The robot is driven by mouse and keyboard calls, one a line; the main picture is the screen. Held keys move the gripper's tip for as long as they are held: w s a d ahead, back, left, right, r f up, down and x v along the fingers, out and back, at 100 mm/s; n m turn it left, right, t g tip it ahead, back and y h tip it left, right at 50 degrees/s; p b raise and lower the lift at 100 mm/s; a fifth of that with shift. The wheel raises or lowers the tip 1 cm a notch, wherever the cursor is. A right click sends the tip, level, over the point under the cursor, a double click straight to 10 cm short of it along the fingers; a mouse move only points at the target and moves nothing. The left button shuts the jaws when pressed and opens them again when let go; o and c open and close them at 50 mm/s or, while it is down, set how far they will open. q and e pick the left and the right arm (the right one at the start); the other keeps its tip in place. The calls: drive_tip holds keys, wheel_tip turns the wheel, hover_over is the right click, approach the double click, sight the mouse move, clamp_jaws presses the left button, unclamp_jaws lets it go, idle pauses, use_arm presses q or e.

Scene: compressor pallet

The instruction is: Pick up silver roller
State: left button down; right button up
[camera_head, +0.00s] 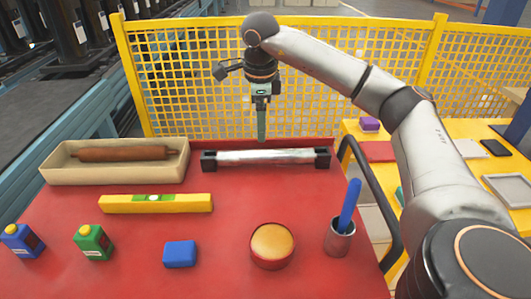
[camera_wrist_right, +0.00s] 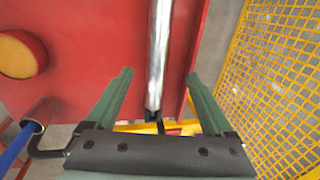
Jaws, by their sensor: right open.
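The silver roller (camera_head: 265,157) lies level across two black holders (camera_head: 209,160) near the back edge of the red table. It also shows in the right wrist view (camera_wrist_right: 159,55), running up the picture between the fingers. My right gripper (camera_head: 262,138) points down above the roller, near its middle in the head view. In the right wrist view its two green fingers (camera_wrist_right: 160,85) are apart, one on each side of the roller's line, with nothing held. I cannot tell the exact height gap. My left gripper is not in view.
A beige tray with a brown roller (camera_head: 122,154), a yellow level (camera_head: 155,203), green (camera_head: 93,242) and blue (camera_head: 20,241) bottles, a blue block (camera_head: 180,253), a round red tin (camera_head: 272,246) and a cup (camera_head: 340,237) stand on the table. Yellow mesh fence (camera_head: 190,85) rises behind.

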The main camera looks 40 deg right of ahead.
sight(262, 152)
drive_tip(key=f, duration=0.3)
drive_tip(key=d+f+b, duration=0.1)
drive_tip(key=f, duration=0.3)
drive_tip(key=w+f, duration=0.1)
drive_tip(key=f, duration=0.3)
drive_tip(key=shift+d+f, duration=0.15)
clamp_jaws()
idle(0.4)
drive_tip(key=shift+w, duration=0.1)
